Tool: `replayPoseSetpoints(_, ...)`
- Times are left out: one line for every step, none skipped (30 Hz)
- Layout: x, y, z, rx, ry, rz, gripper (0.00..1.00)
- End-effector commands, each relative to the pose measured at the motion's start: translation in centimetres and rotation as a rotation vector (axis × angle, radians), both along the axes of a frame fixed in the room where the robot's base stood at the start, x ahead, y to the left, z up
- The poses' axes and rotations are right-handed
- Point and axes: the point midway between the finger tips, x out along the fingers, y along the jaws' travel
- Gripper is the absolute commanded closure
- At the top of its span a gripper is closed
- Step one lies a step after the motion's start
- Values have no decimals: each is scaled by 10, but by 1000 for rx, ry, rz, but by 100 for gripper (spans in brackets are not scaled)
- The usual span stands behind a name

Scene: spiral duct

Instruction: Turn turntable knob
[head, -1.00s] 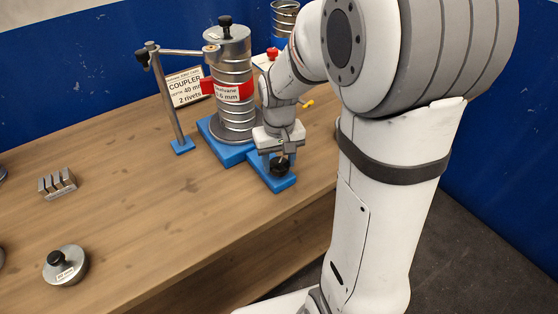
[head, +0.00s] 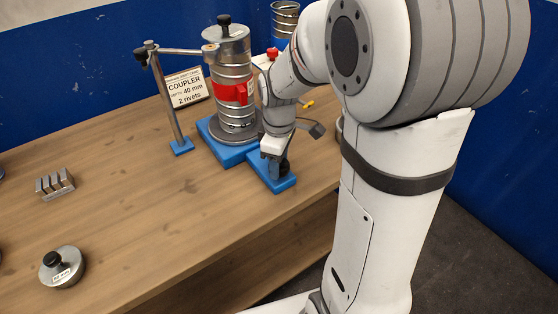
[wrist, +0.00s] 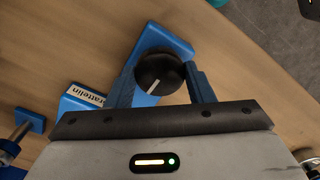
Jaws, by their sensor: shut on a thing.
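The turntable knob is a black round knob (wrist: 160,74) with a white pointer line, on a blue base (wrist: 168,42) in the wrist view. My gripper (wrist: 160,82) has one finger on each side of the knob and is shut on it. In the head view my gripper (head: 274,160) points down over the blue base extension (head: 270,180), and the knob is partly hidden behind it. The turntable (head: 230,140) carries a ribbed metal duct (head: 233,70) with a red band (head: 230,93) around it.
A metal post (head: 166,95) with a side arm reaching to the duct top stands left of the turntable. A coupler sign (head: 186,88) is behind. A slotted metal block (head: 55,184) and a lidded round weight (head: 62,267) lie on the left. The table middle is clear.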

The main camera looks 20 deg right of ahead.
Motion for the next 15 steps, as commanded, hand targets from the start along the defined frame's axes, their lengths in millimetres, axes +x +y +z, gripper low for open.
replayPoseSetpoints(1, 0, 1, 0, -4, 32, 75)
replayPoseSetpoints(1, 0, 1, 0, -4, 51, 75)
replayPoseSetpoints(1, 0, 1, 0, -4, 76, 75)
replayPoseSetpoints(1, 0, 1, 0, -4, 92, 75)
replayPoseSetpoints(1, 0, 1, 0, -4, 108, 75)
replayPoseSetpoints(1, 0, 1, 1, -3, 127, 75)
replayPoseSetpoints(1, 0, 1, 1, -3, 140, 75)
replayPoseSetpoints(1, 0, 1, 1, -3, 152, 75)
replayPoseSetpoints(1, 0, 1, 1, -3, 167, 75)
replayPoseSetpoints(1, 0, 1, 1, -3, 176, 75)
replayPoseSetpoints(1, 0, 1, 1, -3, 184, 75)
replayPoseSetpoints(1, 0, 1, 1, -3, 194, 75)
replayPoseSetpoints(1, 0, 1, 1, -3, 200, 75)
replayPoseSetpoints(1, 0, 1, 1, -3, 205, 75)
replayPoseSetpoints(1, 0, 1, 1, -3, 211, 75)
